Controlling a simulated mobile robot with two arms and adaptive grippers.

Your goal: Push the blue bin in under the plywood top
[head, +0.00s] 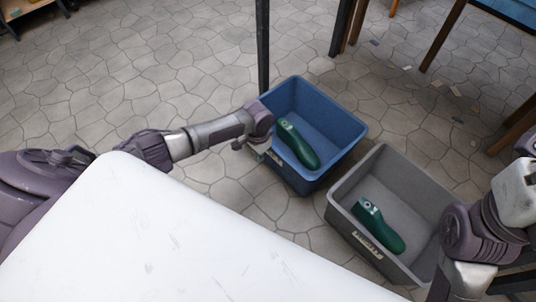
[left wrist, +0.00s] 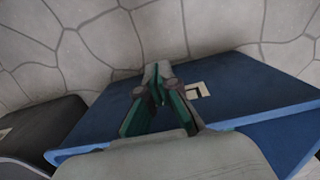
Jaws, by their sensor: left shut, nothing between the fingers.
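The blue bin (head: 340,163) stands on the stone floor in the middle of the head view, with a green shoe last (head: 298,145) in it. My left gripper (head: 259,152) is at the bin's near left wall, by its pale label. In the left wrist view the gripper (left wrist: 157,78) is shut and empty in front of the blue wall (left wrist: 250,88), beside the label (left wrist: 197,90). I cannot tell if the fingertips touch the wall. No plywood top can be made out. My right arm shows at the right edge, its gripper out of view.
A grey bin (head: 345,193) with another green last (head: 379,226) stands close to the right of the blue bin. A dark upright leg (head: 263,45) rises just behind the blue bin's left corner. More legs (head: 341,30) stand farther back. Bare floor lies to the left.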

